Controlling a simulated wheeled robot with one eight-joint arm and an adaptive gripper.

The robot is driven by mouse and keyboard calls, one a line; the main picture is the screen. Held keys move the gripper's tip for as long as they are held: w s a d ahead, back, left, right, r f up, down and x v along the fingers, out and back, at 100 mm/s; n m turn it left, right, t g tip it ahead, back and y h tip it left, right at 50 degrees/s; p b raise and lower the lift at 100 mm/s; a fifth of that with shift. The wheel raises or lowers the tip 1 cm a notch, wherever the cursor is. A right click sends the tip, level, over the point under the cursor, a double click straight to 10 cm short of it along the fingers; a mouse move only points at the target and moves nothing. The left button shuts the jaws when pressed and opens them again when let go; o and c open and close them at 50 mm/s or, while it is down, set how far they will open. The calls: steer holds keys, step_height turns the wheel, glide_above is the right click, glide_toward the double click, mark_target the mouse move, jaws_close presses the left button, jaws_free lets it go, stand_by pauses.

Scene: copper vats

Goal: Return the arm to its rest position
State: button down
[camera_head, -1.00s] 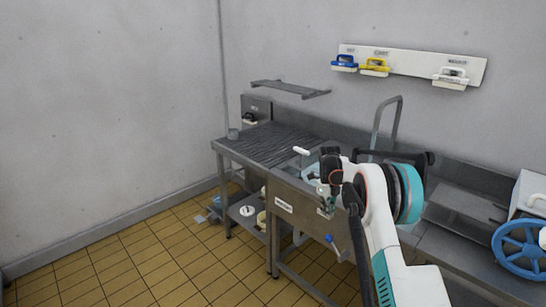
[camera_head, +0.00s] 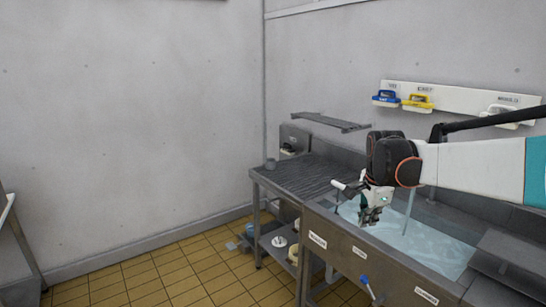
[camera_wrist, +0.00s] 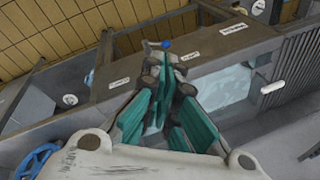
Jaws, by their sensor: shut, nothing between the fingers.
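My arm reaches in from the right in the head view, with my gripper (camera_head: 372,214) at its end over the front left part of a water-filled sink (camera_head: 425,238). The gripper's fingers are together and hold nothing. In the wrist view my gripper (camera_wrist: 165,62) points over the sink's front edge, with its teal inner pads showing at both sides. The sink's water (camera_wrist: 225,88) shows to the right of the fingers there.
Blue (camera_head: 385,98) and yellow (camera_head: 418,103) brushes hang on a wall rack. A blue wheel (camera_wrist: 37,160) is at the wrist view's lower left. Tiled floor (camera_head: 170,275) is open at left.

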steer(key=s+a+r+n+t, duration=0.1)
steer(key=s+a+n, duration=0.35)
steer(key=s, duration=0.75)
steer(key=s+a+r+n+t, duration=0.1)
steer(key=s+n+t, duration=0.1)
steer(key=s+n, duration=0.7)
steer(key=s+a+f+n+t, duration=0.1)
steer(key=s+f+n, duration=0.2)
steer(key=s, duration=0.7)
steer(key=shift+f+y, duration=0.3)
steer(key=shift+f, duration=0.3)
steer(key=shift+d, duration=0.1)
